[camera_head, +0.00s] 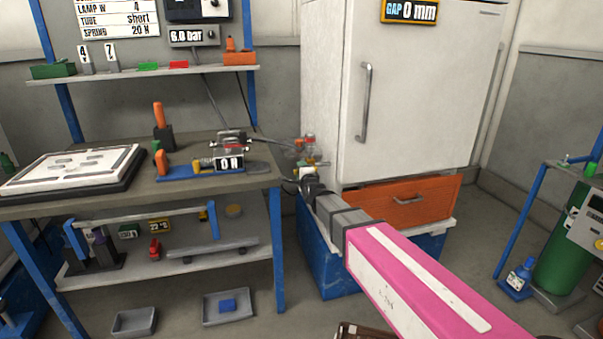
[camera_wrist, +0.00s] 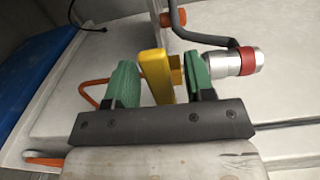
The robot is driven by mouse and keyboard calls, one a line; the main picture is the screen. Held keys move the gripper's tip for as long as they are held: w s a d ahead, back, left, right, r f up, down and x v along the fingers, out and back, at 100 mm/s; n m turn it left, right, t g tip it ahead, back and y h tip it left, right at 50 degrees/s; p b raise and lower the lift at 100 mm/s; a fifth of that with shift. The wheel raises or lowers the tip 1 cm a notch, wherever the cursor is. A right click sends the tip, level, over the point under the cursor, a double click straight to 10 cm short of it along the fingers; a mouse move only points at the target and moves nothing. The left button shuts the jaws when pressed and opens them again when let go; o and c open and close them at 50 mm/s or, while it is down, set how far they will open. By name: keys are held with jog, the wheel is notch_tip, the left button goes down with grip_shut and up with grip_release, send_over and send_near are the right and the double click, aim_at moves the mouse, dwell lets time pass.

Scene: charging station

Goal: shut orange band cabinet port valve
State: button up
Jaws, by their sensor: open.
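My gripper (camera_wrist: 160,85) is open, with green pads on both fingers. A yellow handle-like piece (camera_wrist: 155,74) stands between the pads, with gaps visible on both sides. It looks like a valve lever, but its body is mostly hidden. A silver coupling with a red ring (camera_wrist: 246,62) sits just right of the right finger. An orange collar (camera_wrist: 172,18) with a grey bent rod is above it. In the head view my gripper (camera_head: 310,186) is at the lower left side of the white cabinet (camera_head: 420,95), below small port fittings (camera_head: 305,150), too small to read clearly.
The workbench (camera_head: 225,187) with a fixture stands close left of my gripper. The cabinet's orange drawer (camera_head: 385,208) is below its door, above a blue base (camera_head: 325,258). A green cylinder (camera_head: 562,240) stands far right. Floor between is open.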

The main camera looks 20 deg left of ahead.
jog(key=shift+s, duration=0.1)
jog(key=v, duration=1)
jog(key=shift+s, duration=0.25)
jog(key=shift+d, duration=0.15)
jog(key=d+f+n+g+h, duration=0.35)
jog(key=d+f, duration=0.35)
jog(key=d, duration=0.5)
jog(key=d+f+n+g+h, duration=0.35)
jog(key=d+f, duration=0.45)
jog(key=d, duration=0.3)
jog(key=s+d+f+n+g+h, duration=0.1)
jog(key=s+d+f+n+g, duration=0.1)
jog(key=s+d, duration=0.4)
jog(key=s+d+f+n+g+h, duration=0.1)
jog(key=s+d+f+n+g, duration=0.2)
jog(key=d, duration=1.1)
jog(key=s+f+g, duration=0.1)
jog(key=s+g, duration=0.2)
jog(key=shift+f+h, duration=0.3)
